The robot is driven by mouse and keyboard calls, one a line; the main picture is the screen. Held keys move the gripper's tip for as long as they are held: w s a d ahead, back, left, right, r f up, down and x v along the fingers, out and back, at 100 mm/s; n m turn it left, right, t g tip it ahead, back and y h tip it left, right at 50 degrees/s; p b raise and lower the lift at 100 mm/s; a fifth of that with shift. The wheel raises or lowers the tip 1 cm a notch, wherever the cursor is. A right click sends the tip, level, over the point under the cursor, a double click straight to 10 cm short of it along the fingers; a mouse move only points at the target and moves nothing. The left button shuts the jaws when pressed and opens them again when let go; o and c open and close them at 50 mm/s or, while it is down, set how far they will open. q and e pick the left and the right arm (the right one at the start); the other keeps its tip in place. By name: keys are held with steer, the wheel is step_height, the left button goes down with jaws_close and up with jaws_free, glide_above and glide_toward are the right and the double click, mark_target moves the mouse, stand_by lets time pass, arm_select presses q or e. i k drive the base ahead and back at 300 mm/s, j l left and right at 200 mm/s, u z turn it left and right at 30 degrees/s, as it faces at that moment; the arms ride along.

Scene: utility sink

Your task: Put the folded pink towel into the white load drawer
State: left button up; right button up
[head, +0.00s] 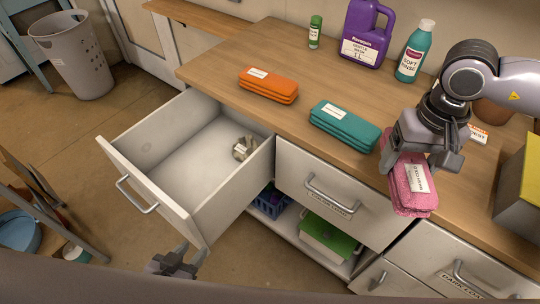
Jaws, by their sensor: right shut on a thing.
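The folded pink towel (408,197) has a white label and is in the head view at the counter's front edge. My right gripper (420,164) is shut on it from above, and the towel's near end reaches past the edge. The white load drawer (122,163) is pulled open at the left. A small pale crumpled item lies in its right back corner; the rest of its floor is bare. My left gripper (172,266) is low at the bottom of the view, in front of the drawer; whether it is open is unclear.
An orange folded towel (268,87) and a teal folded towel (345,125) lie on the wooden counter. A green bottle, a purple jug (366,32) and a teal bottle (415,52) stand behind. A grey and yellow box (519,185) is at the right. A closed drawer (341,196) adjoins the open one.

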mark_target(200, 181)
steer(key=j+u, duration=0.3)
steer(key=j, duration=1.05)
steer(key=i+j+u, duration=0.25)
steer(key=i+j, duration=0.25)
steer(key=i, duration=0.15)
